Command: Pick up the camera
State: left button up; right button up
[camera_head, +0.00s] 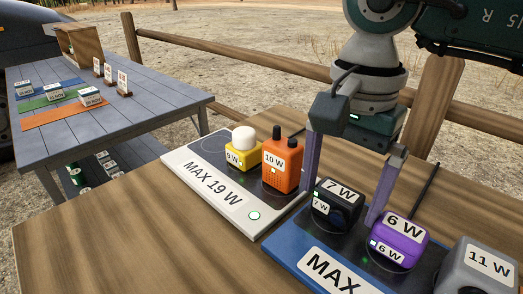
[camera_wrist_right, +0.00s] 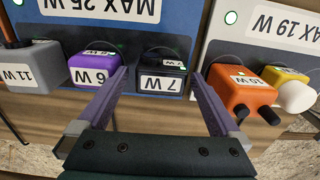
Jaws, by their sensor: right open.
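A black block-shaped device labelled 7 W (camera_head: 345,190), which may be the camera, sits on the blue charging pad (camera_head: 283,251). My right gripper (camera_head: 340,207) is open, pointing down, with one purple finger on each side of the black device. In the right wrist view the black device (camera_wrist_right: 162,73) lies between the spread fingertips (camera_wrist_right: 158,72). I cannot tell whether either finger touches it. My left gripper is not in view.
A purple 6 W device (camera_head: 398,243) and a grey 11 W device (camera_head: 478,265) stand right of the black one. An orange 10 W radio (camera_head: 282,168) and a yellow 9 W lamp (camera_head: 243,155) stand on the white MAX 19 W pad (camera_head: 232,200). A grey table (camera_head: 130,120) stands back left.

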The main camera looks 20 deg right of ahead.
jog(key=shift+f, duration=0.3)
jog(key=shift+w, duration=0.1)
jog(key=c, duration=1.4)
jog(key=shift+r, duration=0.15)
